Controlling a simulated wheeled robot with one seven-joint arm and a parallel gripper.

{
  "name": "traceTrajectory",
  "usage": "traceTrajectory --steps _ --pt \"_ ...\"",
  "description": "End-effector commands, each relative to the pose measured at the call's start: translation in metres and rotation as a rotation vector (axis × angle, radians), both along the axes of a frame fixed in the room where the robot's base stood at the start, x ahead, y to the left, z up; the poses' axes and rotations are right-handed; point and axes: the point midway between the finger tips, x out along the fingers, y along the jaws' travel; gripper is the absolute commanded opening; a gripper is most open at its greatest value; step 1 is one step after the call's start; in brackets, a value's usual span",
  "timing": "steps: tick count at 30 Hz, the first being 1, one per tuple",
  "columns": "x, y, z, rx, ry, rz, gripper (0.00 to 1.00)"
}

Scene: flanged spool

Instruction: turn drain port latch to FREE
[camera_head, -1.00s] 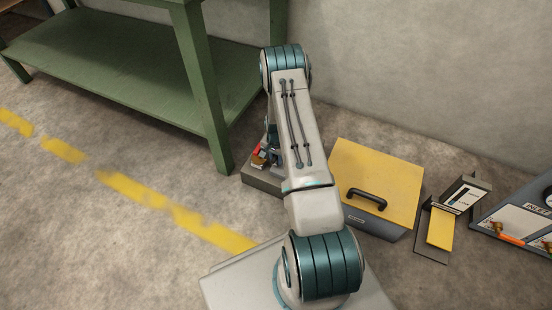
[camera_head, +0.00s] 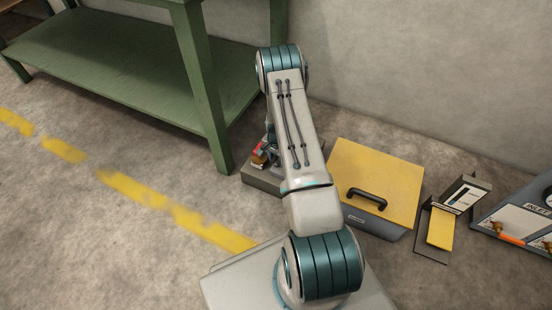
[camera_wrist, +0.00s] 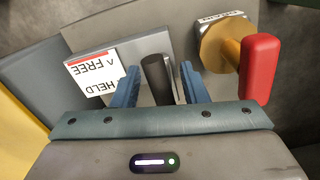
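In the wrist view, a dark upright latch knob (camera_wrist: 157,74) stands on a grey plate between the two blue fingers of my gripper (camera_wrist: 159,87). The fingers are apart, with small gaps showing beside the knob; I cannot see clear contact. A white label (camera_wrist: 95,75) reading FREE and HELD, upside down in this view, is left of the knob. The knob's lower part is hidden.
A red valve handle (camera_wrist: 259,68) on a brass fitting (camera_wrist: 220,45) stands close right of my gripper. A yellow-topped box (camera_head: 377,180) with a black handle is right of my arm. A green bench (camera_head: 120,75) stands to the left. Floor at front left is clear.

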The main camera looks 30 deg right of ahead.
Motion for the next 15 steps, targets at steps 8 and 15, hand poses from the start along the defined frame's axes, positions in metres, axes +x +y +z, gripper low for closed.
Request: traceTrajectory --steps 8,15 --pt "0.001 0.002 0.001 0.0 -0.002 0.005 0.4" --pt "0.002 0.002 0.034 -0.001 -0.005 0.006 0.4"
